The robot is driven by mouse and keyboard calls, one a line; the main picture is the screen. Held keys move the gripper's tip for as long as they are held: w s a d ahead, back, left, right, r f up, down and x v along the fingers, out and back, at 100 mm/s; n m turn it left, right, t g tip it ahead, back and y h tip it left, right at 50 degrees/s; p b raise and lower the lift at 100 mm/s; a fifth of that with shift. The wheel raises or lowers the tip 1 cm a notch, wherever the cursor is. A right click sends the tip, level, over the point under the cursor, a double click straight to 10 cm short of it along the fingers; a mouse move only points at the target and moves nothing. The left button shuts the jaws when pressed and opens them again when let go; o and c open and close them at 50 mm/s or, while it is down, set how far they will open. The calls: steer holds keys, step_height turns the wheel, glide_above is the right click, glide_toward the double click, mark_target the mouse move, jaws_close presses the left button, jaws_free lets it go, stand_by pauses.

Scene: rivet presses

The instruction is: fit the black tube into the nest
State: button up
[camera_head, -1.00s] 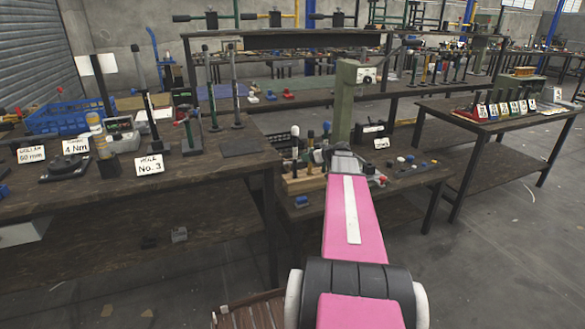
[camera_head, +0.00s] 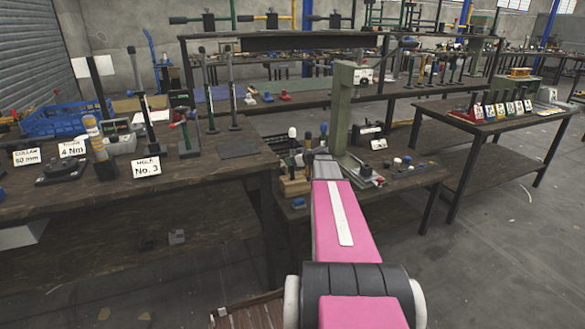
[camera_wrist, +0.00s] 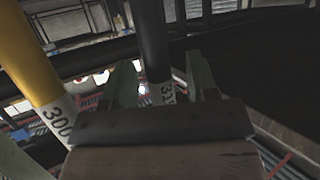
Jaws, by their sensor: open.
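In the wrist view, the black tube (camera_wrist: 152,38) stands between the two green fingers of my gripper (camera_wrist: 162,85). Its lower end has a white band with partly hidden digits. The fingers are open, with a gap visible on each side of the tube. In the head view my gripper is hidden beyond the pink forearm, near a wooden rack (camera_head: 294,187) of upright tubes; I cannot tell which one there is the black tube. A green press (camera_head: 341,110) stands just right of the forearm. Its base is partly visible, but I cannot make out the nest clearly.
A yellow tube (camera_wrist: 28,60) marked 300 stands left of my fingers in the wrist view. Small coloured parts (camera_head: 402,163) lie right of the press. The left bench (camera_head: 215,165) holds signs and a blue crate (camera_head: 58,119). The right table (camera_head: 490,125) holds labelled holders.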

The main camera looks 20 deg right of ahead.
jaws_close()
steer(key=shift+r, duration=0.15)
